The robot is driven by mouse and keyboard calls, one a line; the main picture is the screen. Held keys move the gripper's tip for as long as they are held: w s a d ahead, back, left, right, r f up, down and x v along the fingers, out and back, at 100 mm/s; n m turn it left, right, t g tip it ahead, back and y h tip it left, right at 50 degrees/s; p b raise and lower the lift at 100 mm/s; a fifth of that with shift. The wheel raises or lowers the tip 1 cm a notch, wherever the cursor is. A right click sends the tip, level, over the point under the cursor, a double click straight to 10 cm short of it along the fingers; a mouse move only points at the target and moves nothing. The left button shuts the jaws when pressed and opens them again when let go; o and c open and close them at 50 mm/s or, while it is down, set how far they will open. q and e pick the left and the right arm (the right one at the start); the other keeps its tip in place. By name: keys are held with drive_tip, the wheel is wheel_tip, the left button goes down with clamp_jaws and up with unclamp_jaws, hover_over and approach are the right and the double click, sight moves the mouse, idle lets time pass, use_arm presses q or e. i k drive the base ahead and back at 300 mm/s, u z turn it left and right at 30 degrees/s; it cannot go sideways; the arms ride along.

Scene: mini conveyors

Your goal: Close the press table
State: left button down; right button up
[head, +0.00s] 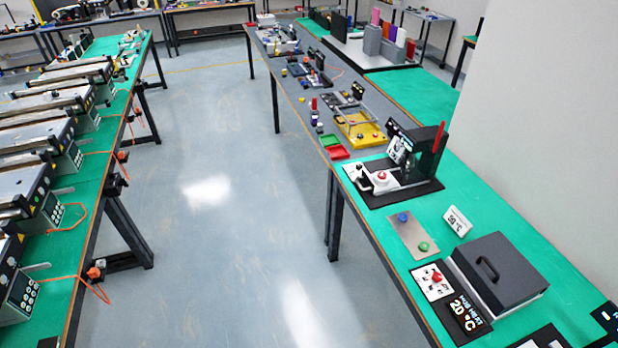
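A small press-like station (408,165) stands on the green bench at the right, with a black upright frame and a raised red lever (439,137). A light flat table part with a round white and red piece (380,178) sticks out from the frame toward the aisle. I cannot tell how far it is slid out. Neither of my grippers shows in the head view.
Nearer on the green bench (465,200) are a plate with blue and green buttons (413,236), a dark lidded box with a handle (497,270) and a display panel (463,312). Mini conveyors (45,130) line the left bench. The grey aisle floor (210,200) is clear.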

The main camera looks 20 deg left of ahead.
sight(376, 180)
drive_tip(key=u, duration=0.6)
drive_tip(key=i, duration=1.2)
drive_tip(key=z, duration=0.3)
